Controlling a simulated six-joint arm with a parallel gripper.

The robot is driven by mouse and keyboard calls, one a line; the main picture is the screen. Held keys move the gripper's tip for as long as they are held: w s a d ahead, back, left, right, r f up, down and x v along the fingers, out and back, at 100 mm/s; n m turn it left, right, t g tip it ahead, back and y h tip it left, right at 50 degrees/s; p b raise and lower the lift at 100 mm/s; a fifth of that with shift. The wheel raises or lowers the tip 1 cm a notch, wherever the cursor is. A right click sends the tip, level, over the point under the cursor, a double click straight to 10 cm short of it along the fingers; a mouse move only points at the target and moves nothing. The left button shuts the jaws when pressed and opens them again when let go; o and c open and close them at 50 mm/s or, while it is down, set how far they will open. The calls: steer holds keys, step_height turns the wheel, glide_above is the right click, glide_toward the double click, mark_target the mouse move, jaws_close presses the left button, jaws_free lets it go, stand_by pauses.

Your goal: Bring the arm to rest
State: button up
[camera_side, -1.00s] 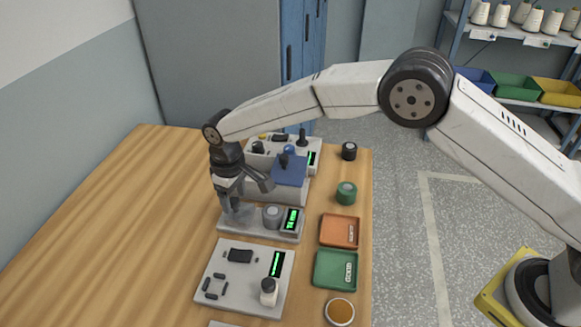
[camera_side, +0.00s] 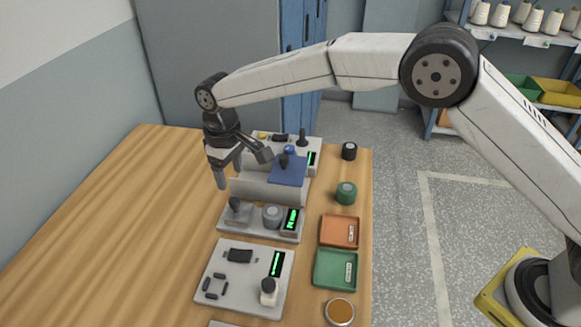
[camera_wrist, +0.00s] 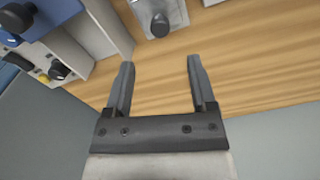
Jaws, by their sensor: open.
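My gripper (camera_side: 222,172) is open and hangs above the table, left of the grey device with the blue top (camera_side: 288,172). In the wrist view its two fingers (camera_wrist: 158,75) are spread apart with nothing between them, over bare wood and the edge of a grey fixture. A grey fixture with a dark knob (camera_side: 236,212) and a round grey part (camera_side: 272,214) lies just in front of and below the gripper, apart from it. The fixture's green display (camera_side: 292,219) is lit.
The wooden table (camera_side: 110,220) is clear on the left. A panel (camera_side: 235,290) with dark parts lies in front. An orange tray (camera_side: 339,232), a green tray (camera_side: 335,269), a green bobbin (camera_side: 346,193) and a black bobbin (camera_side: 349,151) stand along the right edge.

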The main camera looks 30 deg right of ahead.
steer(key=shift+d, duration=0.1)
steer(key=shift+d+r, duration=0.1)
steer(key=shift+d, duration=0.4)
steer(key=s+d+r+m+t, duration=0.1)
steer(key=s+d+m, duration=0.1)
steer(key=s+d, duration=0.75)
steer(key=s+d+m+t, duration=0.1)
steer(key=s+d+m, duration=0.35)
steer(key=d, duration=0.85)
steer(key=s+d+f, duration=0.1)
steer(key=s+d, duration=0.3)
steer(key=s, duration=0.6)
steer(key=shift+s+f+t, duration=0.25)
steer(key=shift+f+t, duration=0.05)
steer(key=shift+f, duration=0.05)
steer(key=shift+n, duration=0.25)
